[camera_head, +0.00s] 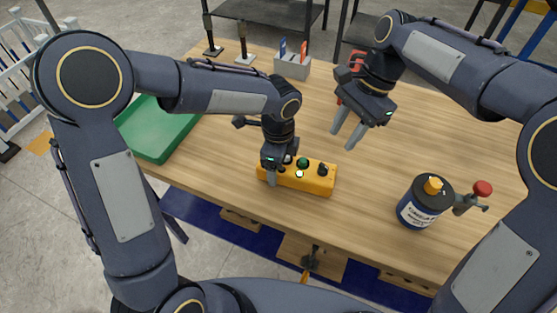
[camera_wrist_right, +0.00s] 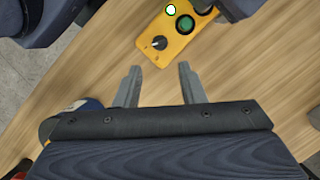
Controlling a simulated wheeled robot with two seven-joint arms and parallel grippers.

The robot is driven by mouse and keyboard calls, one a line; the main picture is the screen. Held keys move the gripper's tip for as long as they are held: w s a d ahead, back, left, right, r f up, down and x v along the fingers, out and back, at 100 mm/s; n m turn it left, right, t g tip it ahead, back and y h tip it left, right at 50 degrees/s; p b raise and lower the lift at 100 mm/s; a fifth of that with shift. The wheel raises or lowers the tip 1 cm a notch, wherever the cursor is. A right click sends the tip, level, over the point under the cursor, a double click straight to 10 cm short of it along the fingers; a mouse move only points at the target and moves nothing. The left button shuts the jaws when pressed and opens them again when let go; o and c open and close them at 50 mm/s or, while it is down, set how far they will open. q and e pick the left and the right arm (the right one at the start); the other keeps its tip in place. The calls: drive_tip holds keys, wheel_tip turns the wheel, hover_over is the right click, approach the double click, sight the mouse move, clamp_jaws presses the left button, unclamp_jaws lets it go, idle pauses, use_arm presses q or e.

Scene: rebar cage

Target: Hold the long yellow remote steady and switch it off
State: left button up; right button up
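The long yellow remote (camera_head: 314,183) lies on the wooden table near its front edge. It has a green button (camera_head: 302,162), a bright lit lamp (camera_head: 299,174) and a black knob (camera_head: 323,169). In the right wrist view the remote (camera_wrist_right: 178,50) is at the top, with the knob (camera_wrist_right: 160,43) nearest my fingers. My left gripper (camera_head: 272,178) is around the remote's left end, one finger against its front side; the other finger is hidden. My right gripper (camera_head: 342,140) is open and empty, above the table behind and right of the remote, also visible at the wrist (camera_wrist_right: 157,72).
A dark bottle with a yellow cap (camera_head: 418,203) and a red-knobbed tool (camera_head: 472,196) stand at the right. A green tray (camera_head: 160,145) is at the left. A grey holder (camera_head: 293,67) stands at the back, and a red object (camera_head: 356,62) is partly behind my right gripper.

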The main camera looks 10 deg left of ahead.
sight(324, 166)
use_arm(q)
drive_tip(key=c, duration=0.9)
drive_tip(key=shift+c, duration=0.2)
use_arm(e)
drive_tip(key=shift+o, duration=1)
drive_tip(key=s+a+r+n+t+h, duration=0.3)
drive_tip(key=n, duration=1.1)
wheel_tip(324, 166, down, 12)
drive_tip(key=shift+w+r, duration=0.1)
drive_tip(key=shift+w, duration=0.05)
